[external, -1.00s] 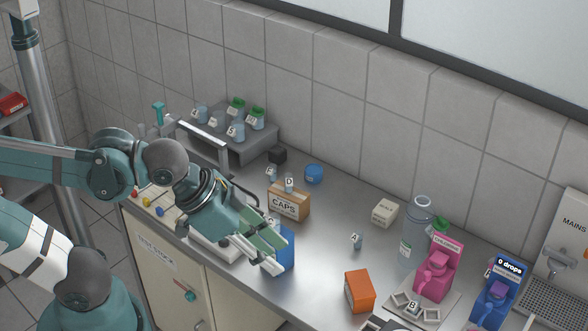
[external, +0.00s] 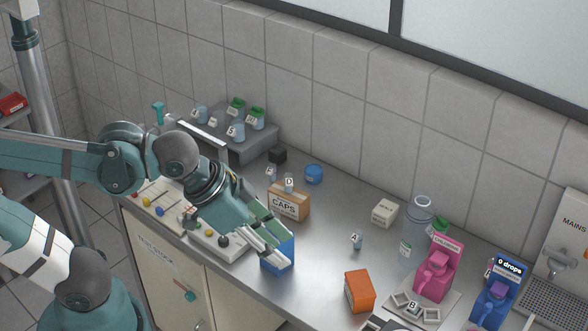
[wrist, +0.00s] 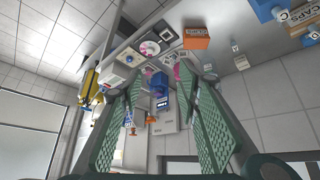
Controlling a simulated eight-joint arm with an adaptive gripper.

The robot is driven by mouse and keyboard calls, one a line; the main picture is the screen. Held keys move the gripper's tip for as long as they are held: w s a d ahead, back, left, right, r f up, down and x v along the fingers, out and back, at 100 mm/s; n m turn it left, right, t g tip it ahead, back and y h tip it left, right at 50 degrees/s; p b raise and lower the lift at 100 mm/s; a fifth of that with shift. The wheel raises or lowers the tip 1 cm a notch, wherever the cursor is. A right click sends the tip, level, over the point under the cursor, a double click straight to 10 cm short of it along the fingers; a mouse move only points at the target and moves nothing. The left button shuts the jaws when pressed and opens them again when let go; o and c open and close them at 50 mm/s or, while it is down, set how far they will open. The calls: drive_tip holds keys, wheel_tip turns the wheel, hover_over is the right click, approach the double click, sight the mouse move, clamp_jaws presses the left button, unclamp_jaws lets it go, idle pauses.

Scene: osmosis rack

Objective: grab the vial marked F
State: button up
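A small vial (external: 357,241) stands mid-bench. To the right are an orange box (external: 359,291), a clear bottle (external: 418,225), a pink jug (external: 437,275) and a blue jug (external: 493,300). A vial marked C (wrist: 283,15) shows in the wrist view.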

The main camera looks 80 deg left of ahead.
drive_tip(key=w+a+f+n+g, duration=0.15)
drive_tip(key=w+a, duration=0.25)
drive_tip(key=a, duration=0.4)
drive_tip(key=w+a+n+g+y+b, duration=0.1)
drive_tip(key=w+a+n, duration=0.2)
drive_tip(key=w+a, duration=0.35)
drive_tip(key=w+a+n+g, duration=0.1)
drive_tip(key=w+a+n, duration=0.15)
drive_tip(key=a, duration=0.75)
drive_tip(key=n+g+h+b, duration=0.1)
drive_tip(key=n+g+b, duration=0.15)
drive_tip(key=n, duration=0.55)
hover_over(273, 165)
drive_tip(key=shift+g, duration=0.4)
wheel_tip(273, 165, down, 26)
drive_tip(key=shift+w+d, duration=0.1)
drive_tip(key=shift+d, duration=0.05)
drive_tip(key=shift+f, duration=0.15)
drive_tip(key=shift+f, duration=0.15)
drive_tip(key=shift+f, duration=1.15)
drive_tip(key=shift+f, duration=0.1)
